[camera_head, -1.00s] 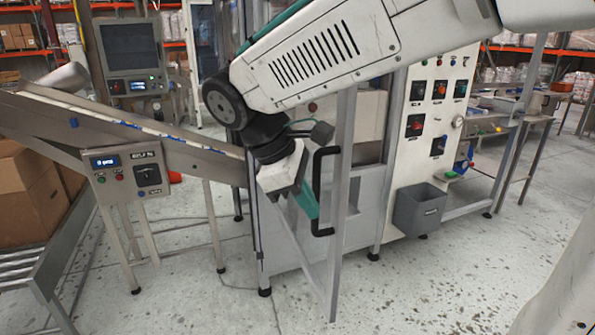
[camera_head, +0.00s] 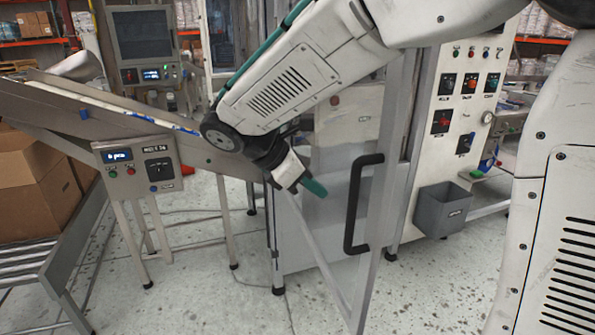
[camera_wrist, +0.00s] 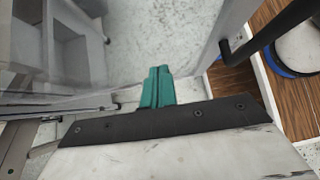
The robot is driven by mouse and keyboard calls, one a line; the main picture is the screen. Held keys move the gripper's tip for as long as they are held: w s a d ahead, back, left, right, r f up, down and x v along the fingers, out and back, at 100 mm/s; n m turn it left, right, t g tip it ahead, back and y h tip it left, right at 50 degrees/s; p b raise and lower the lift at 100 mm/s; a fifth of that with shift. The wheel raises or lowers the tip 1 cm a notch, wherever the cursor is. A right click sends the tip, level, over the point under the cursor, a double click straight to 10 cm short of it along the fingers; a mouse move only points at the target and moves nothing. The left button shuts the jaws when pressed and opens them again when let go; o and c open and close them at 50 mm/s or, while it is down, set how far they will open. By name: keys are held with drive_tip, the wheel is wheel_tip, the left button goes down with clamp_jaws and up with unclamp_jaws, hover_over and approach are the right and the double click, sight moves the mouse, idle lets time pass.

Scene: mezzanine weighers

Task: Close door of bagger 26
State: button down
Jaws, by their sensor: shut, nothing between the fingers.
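The bagger's door (camera_head: 385,215) stands open. Its grey frame reaches toward me, and its black handle (camera_head: 352,205) is on the free edge. The bagger's body (camera_head: 320,225) is behind it. My gripper (camera_head: 315,188) has green fingers, pressed together and empty. In the head view it is left of the handle, apart from it, in front of the bagger's opening. The wrist view shows the green fingertips (camera_wrist: 158,85) and, to their right, the door frame (camera_wrist: 232,20) with the dark handle (camera_wrist: 250,35). I cannot tell whether the fingers touch the clear panel.
A sloping conveyor (camera_head: 100,115) with a small control box (camera_head: 138,167) stands left, beside cardboard boxes (camera_head: 35,185). A grey bin (camera_head: 443,210) hangs below the switch panel (camera_head: 465,100) at right. Speckled floor is open in front.

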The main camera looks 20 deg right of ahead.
drive_tip(key=shift+s+d+f, duration=0.15)
drive_tip(key=shift+d, duration=2.05)
